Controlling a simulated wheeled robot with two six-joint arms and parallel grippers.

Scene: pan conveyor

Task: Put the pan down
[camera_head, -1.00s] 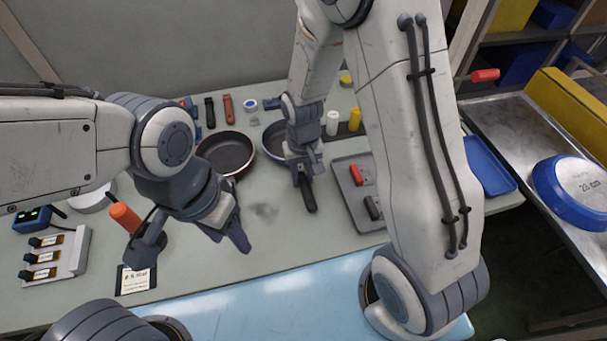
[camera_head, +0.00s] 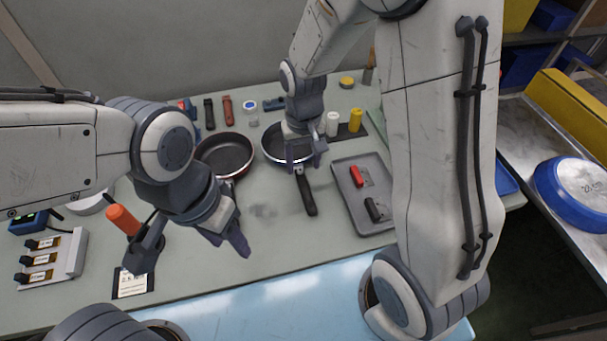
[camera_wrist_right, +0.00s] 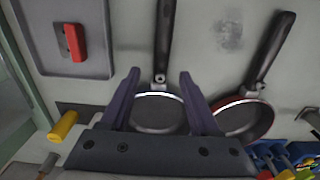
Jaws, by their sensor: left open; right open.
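A dark pan (camera_head: 272,146) with a pale blue rim rests on the table, its black handle (camera_head: 308,196) pointing toward the front. My right gripper (camera_head: 303,166) is open and empty above where the handle joins the pan, hiding part of it. In the right wrist view, the pan (camera_wrist_right: 157,113) and its handle (camera_wrist_right: 164,40) show between and beyond the spread fingers (camera_wrist_right: 159,72). A second, red-rimmed pan (camera_head: 224,154) lies to the left; it also shows in the right wrist view (camera_wrist_right: 245,120). My left gripper (camera_head: 230,246) is open and empty over the front left table.
A grey tray (camera_head: 373,226) with a red and a black piece lies right of the handle. White and yellow bottles (camera_head: 355,120) stand behind it. An upturned blue pan (camera_head: 572,192) lies on the metal conveyor (camera_head: 525,130). The table's front middle is clear.

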